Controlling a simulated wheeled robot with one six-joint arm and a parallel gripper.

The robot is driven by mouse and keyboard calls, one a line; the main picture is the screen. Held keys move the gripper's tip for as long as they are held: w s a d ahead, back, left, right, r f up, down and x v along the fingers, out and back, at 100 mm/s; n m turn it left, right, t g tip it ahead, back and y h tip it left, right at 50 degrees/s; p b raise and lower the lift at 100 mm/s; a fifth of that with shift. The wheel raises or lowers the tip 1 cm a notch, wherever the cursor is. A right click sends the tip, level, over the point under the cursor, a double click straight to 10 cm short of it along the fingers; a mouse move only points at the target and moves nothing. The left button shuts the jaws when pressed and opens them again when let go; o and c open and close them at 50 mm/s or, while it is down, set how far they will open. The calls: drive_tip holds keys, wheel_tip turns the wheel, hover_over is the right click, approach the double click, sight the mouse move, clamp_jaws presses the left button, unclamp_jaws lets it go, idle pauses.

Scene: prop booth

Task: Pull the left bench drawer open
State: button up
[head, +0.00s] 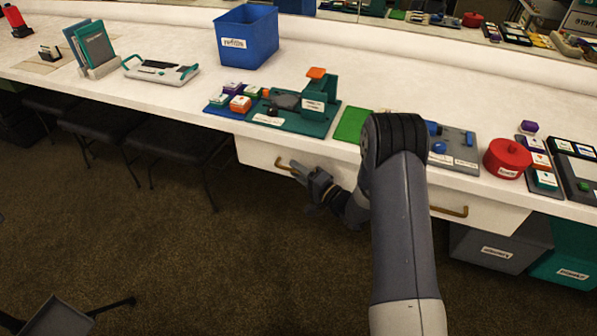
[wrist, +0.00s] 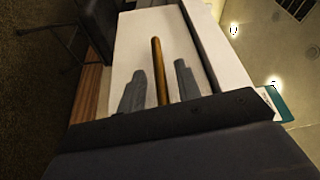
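The left bench drawer (head: 256,152) has a white front under the bench top, with a brass bar handle (head: 283,165). My gripper (head: 300,172) is at the handle's right end in the head view. In the wrist view the handle (wrist: 157,60) lies between the two grey fingers of my gripper (wrist: 160,85), with a gap on each side. The fingers are open and point at the white drawer front (wrist: 135,40). The drawer looks shut or nearly so; I cannot tell exactly. My arm hides the right part of the drawer in the head view.
A right drawer with a brass handle (head: 450,211) is beyond my arm. The white bench top (head: 190,95) holds a blue bin (head: 246,40), a green device (head: 315,100) and a red pot (head: 506,160). Dark stools (head: 175,140) stand to the left.

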drive_tip(key=shift+s, duration=0.1)
drive_tip(key=shift+c, duration=0.4)
clamp_jaws()
